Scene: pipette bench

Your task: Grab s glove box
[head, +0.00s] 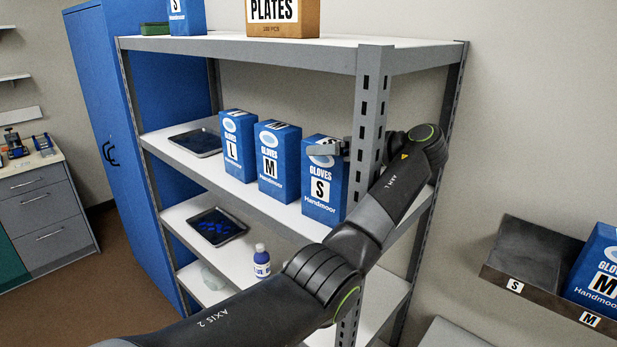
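The blue S glove box (323,200) stands upright on the middle shelf (272,205), at the right end of a row by the grey corner post. My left arm comes in from the lower left and bends at the right, its wrist beyond the post. My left gripper (322,149) shows left of the post, with a grey finger across the upper front of the S box. Whether it touches or grips the box I cannot tell; the post hides part of the gripper. My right gripper is not in view.
An M glove box (278,165) and an L glove box (238,147) stand left of the S box. The perforated post (370,130) stands close to my wrist. At right, a bin (535,262) has an empty-looking S section and an M section holding a box.

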